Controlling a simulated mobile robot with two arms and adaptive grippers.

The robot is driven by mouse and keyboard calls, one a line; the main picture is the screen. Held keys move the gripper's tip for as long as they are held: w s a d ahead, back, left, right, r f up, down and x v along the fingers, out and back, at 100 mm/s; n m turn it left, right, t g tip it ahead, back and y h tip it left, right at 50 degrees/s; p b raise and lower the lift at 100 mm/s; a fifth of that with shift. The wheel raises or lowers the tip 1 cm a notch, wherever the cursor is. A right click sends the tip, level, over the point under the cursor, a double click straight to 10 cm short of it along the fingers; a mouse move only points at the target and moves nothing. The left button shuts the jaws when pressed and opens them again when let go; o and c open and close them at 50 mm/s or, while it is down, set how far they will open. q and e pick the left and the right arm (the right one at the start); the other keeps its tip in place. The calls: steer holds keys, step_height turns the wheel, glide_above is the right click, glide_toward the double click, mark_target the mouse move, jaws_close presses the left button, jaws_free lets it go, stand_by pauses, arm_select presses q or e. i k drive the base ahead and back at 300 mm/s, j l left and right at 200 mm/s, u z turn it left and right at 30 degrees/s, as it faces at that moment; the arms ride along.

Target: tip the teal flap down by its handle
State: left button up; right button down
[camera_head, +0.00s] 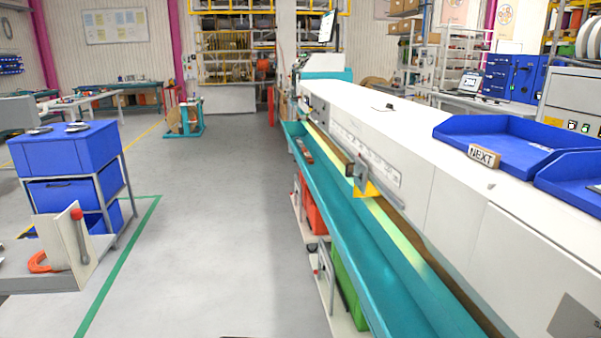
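A long teal flap (345,215) runs along the left side of the long white machine (420,165), from the middle distance to the bottom edge. It looks like a tilted trough, with its outer edge standing off from the machine. A small red-brown piece (304,151) lies in or on its far end. A grey bracket with a yellow triangular plate (364,188) sits at the machine's edge above the flap. I cannot tell which part is the flap's handle. Neither of my grippers is in view.
Below the flap are a red bin (312,210) and a green bin (349,285) on low trolleys. Blue trays (505,140) lie on the machine top. A blue cabinet cart (70,150) stands left. The grey floor (215,240) between is clear.

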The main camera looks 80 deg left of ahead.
mark_target(464, 313)
steer(key=u, duration=2.15)
